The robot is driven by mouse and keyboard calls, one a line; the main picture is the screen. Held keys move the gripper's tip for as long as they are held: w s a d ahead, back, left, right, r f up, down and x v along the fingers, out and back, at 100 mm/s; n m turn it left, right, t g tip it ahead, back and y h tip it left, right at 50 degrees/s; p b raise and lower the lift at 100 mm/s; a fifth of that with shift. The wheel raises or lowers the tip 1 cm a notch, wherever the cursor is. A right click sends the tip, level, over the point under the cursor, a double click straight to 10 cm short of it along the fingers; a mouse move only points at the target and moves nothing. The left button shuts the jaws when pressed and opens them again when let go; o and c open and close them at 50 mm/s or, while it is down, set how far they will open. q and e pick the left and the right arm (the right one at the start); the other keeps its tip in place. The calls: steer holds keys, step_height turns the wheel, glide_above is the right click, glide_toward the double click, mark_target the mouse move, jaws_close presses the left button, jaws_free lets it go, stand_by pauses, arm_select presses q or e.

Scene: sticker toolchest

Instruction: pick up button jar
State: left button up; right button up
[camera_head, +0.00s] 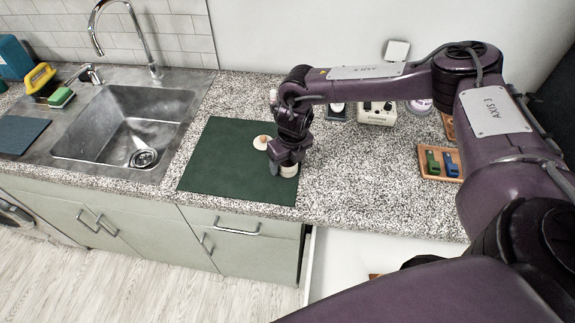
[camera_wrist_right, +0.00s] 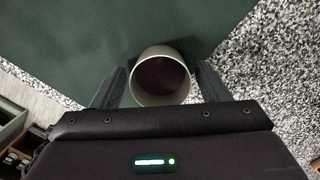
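A small pale jar (camera_head: 288,170), which I take for the button jar, stands upright at the right edge of a dark green mat. In the right wrist view the jar (camera_wrist_right: 160,78) shows its round open rim and dark inside; I cannot make out buttons. My right gripper (camera_head: 287,164) points down over it. In that view its two fingers (camera_wrist_right: 161,70) stand on either side of the jar, open, with narrow gaps. A pale round lid with a small knob (camera_head: 262,142) lies on the mat just left of the gripper. My left gripper is out of view.
The green mat (camera_head: 222,165) is bare to the left. A sink (camera_head: 135,125) with a tap lies further left. Wooden trays with coloured pieces (camera_head: 440,163) and a white box (camera_head: 377,114) stand right and back. An open drawer (camera_head: 345,262) juts out below the counter.

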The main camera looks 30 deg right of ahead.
steer(key=c, duration=1)
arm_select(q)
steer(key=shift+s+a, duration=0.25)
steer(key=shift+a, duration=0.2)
arm_select(e)
steer(key=shift+o, duration=0.2)
steer(key=shift+w, duration=0.1)
arm_select(q)
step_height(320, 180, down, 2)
steer(key=shift+b, duration=0.95)
arm_select(e)
step_height(320, 180, up, 20)
